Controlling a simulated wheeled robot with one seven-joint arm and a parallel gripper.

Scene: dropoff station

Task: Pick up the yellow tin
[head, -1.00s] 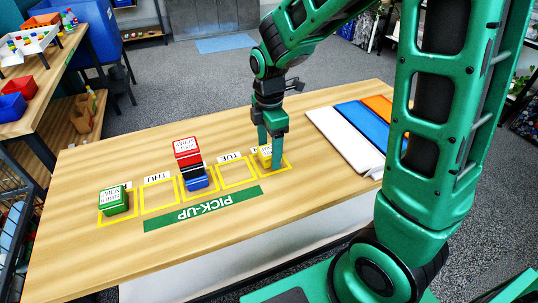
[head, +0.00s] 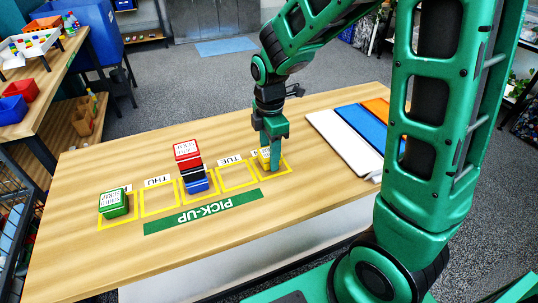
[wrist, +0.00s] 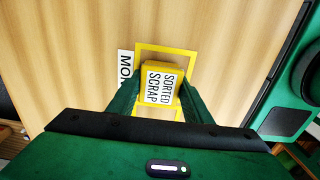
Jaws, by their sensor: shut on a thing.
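The yellow tin (head: 264,158) stands in the rightmost yellow-outlined square on the table, partly hidden by my fingers. In the wrist view the yellow tin (wrist: 161,84) has a white label reading "SORTED SCRAP" and sits between my two fingers. My gripper (head: 272,160) points down over that square and is shut on the tin. The wrist view shows my gripper (wrist: 160,92) with a green finger on each side of the tin. The tin appears to be still at table level; I cannot tell whether it touches the table.
On the table (head: 300,104), a red tin (head: 187,150) sits atop a stack with a blue tin (head: 197,184) at the bottom. A green tin (head: 114,203) stands in the leftmost square. White, blue and orange panels (head: 365,127) lie to the right. The TUE and THU squares are empty.

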